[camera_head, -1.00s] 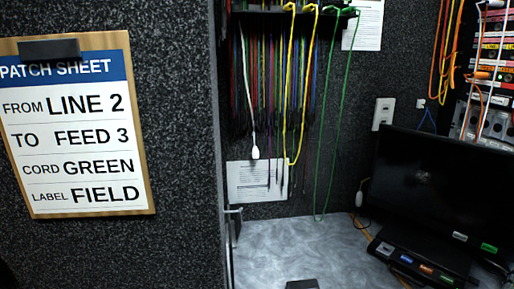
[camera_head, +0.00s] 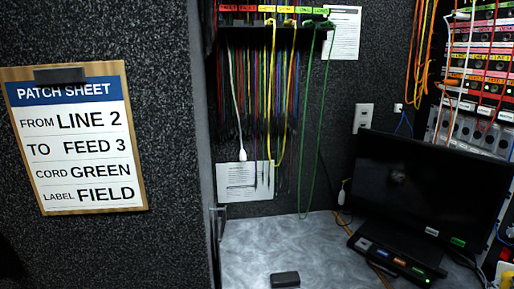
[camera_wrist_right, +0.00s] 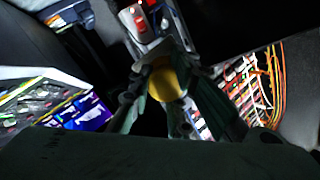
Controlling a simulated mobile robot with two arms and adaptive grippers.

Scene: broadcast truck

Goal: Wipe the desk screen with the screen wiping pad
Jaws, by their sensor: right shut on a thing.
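The desk screen (camera_head: 425,185) is dark and stands upright at the right of the head view, on the grey desk (camera_head: 320,262). A small dark block (camera_head: 285,279) lies on the desk at the bottom of that view; I cannot tell whether it is the wiping pad. My right gripper (camera_wrist_right: 170,90) shows only in the right wrist view. It is shut on a rounded yellow thing (camera_wrist_right: 168,82), partly hidden by the fingers; I cannot tell what it is. My left gripper is in no view.
A dark box with coloured labels (camera_head: 398,262) sits in front of the screen. Coloured cords (camera_head: 275,110) hang on the back wall. A patch rack (camera_head: 480,80) rises at the right. A speckled partition with a patch sheet (camera_head: 75,140) fills the left. The desk's middle is clear.

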